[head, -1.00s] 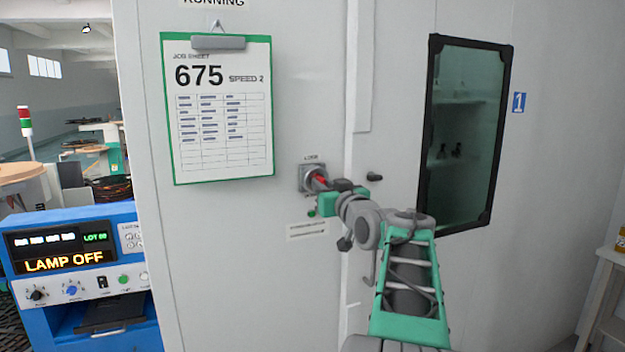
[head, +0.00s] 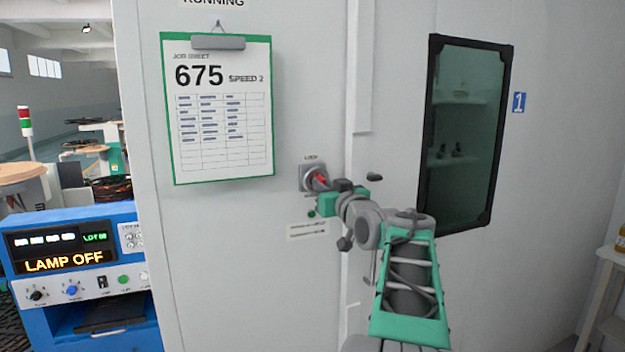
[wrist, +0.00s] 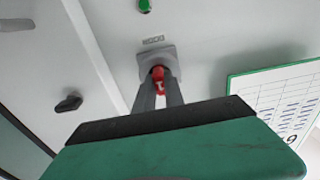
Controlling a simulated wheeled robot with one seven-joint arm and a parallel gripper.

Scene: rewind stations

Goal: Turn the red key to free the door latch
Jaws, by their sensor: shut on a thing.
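The red key (head: 320,180) sits in a grey square lock plate (head: 306,170) on the pale door panel, under a small label. In the wrist view the red key (wrist: 158,75) shows between my two fingers, in front of the lock plate (wrist: 150,56). My gripper (head: 328,184) is at the lock, shut on the key; the fingers (wrist: 160,90) also show in the wrist view. A small dark latch knob (head: 374,177) is on the door edge to the right of the lock. The inner end of the latch is hidden.
A green light (head: 311,213) and a label strip (head: 307,231) are below the lock. A clipboard job sheet (head: 222,160) hangs to the left. A dark-framed window (head: 468,130) is at right. A blue control cabinet (head: 80,275) reading LAMP OFF stands at far left.

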